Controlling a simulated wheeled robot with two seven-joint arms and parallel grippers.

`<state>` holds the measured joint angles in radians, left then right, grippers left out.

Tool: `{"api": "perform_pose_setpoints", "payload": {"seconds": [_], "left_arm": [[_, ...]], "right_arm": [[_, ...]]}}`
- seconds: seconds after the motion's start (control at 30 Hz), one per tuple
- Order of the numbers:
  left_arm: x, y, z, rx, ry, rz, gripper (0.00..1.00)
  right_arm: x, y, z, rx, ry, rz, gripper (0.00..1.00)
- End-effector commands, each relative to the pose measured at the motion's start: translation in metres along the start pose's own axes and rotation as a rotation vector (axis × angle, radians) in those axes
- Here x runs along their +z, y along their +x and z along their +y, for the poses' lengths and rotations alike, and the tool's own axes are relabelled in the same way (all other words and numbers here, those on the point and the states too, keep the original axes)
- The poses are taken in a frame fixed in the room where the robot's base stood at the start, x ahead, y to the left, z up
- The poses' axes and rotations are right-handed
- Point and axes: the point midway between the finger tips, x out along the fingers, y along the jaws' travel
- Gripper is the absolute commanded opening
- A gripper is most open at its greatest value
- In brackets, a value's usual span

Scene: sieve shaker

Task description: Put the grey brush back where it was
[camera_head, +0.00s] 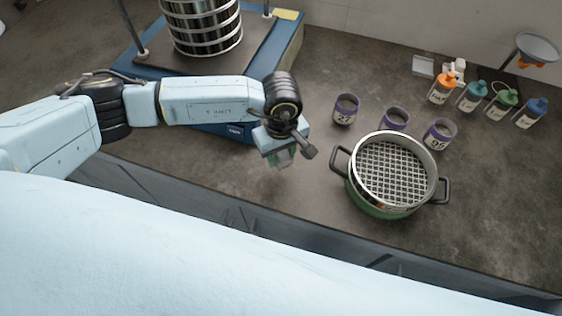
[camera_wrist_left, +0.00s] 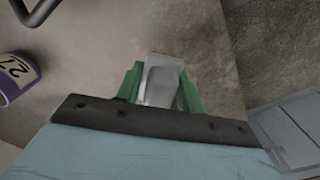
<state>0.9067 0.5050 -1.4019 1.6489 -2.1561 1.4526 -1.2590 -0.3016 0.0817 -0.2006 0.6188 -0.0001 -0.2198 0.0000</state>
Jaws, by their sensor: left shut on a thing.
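My left gripper (camera_head: 283,157) is over the counter, left of the pot and in front of the blue machine. Its green fingers (camera_wrist_left: 160,92) are shut on a pale grey piece, which looks like the grey brush (camera_wrist_left: 163,74). Only a short, blocky part of the brush shows between the fingers; the rest is hidden by the gripper. In the head view the brush is too small and covered to make out clearly. My right gripper is in neither view.
A green pot with a sieve in it (camera_head: 391,172) stands to the right. Several purple cups (camera_head: 346,110) and capped bottles (camera_head: 441,90) stand behind. The shaker with stacked sieves (camera_head: 203,28) is at the back left. The counter (camera_head: 225,172) around my gripper is bare.

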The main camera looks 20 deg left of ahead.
Motion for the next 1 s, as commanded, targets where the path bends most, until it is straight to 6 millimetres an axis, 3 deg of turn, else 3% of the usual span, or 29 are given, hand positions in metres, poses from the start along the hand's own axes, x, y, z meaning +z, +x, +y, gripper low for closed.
{"api": "perform_pose_setpoints", "payload": {"seconds": [0.4, 0.77, 0.8, 0.93, 1.0], "left_arm": [[0.000, 0.043, 0.000, 0.001, 0.001, -0.001, 0.16], [-0.001, 0.047, 0.001, 0.002, 0.002, 0.001, 0.16], [0.000, 0.046, 0.000, 0.001, 0.002, 0.000, 0.43], [0.000, 0.045, 0.000, 0.001, 0.002, 0.000, 0.59], [0.000, 0.045, 0.000, 0.001, 0.002, 0.000, 0.59]], "right_arm": [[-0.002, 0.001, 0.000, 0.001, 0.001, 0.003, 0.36], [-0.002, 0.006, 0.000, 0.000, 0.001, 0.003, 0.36], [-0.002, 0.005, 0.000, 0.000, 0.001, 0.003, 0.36], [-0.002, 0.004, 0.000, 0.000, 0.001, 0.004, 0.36], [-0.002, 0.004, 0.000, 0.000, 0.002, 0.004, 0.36]]}}
